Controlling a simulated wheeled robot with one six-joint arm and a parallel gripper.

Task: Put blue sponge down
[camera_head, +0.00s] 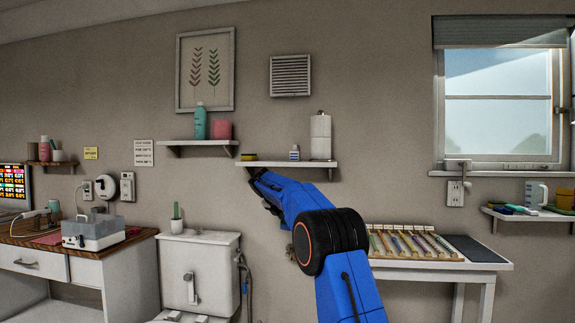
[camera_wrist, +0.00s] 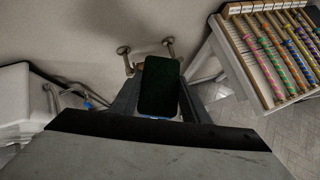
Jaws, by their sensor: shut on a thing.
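The blue sponge (camera_wrist: 158,80) shows in the wrist view as a dark green-black pad with a thin strip of blue at its lower edge. My gripper (camera_wrist: 157,98) is shut on it, with a finger on either side. I cannot tell from the frames whether the sponge touches anything besides my fingers.
A table with colourful rods (camera_head: 415,243) stands to the right.

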